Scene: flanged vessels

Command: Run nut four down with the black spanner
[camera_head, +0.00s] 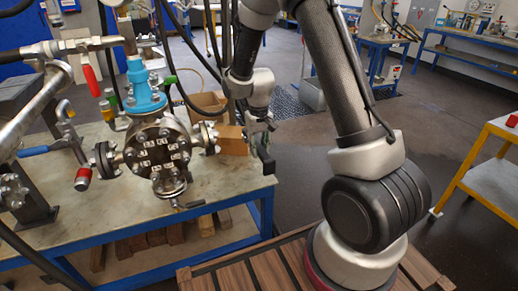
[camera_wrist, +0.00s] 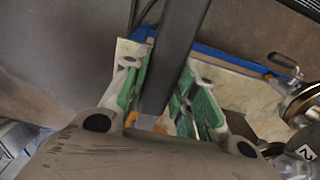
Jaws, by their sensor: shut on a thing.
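In the head view the spanner (camera_head: 266,154) hangs below the fingers, apart from the vessel. The vessel's round flange (camera_head: 158,152) faces the camera with nuts and white number tags; which is nut four is too small to read. In the wrist view part of the vessel (camera_wrist: 303,105) shows at the right edge, with a tag.
The vessel stands on a blue-framed bench (camera_head: 226,185) with side valves and a small lower handle (camera_head: 188,204) sticking out. A red-handled lever (camera_head: 91,80) and pipes are at the left. A cardboard box (camera_head: 232,140) sits behind.

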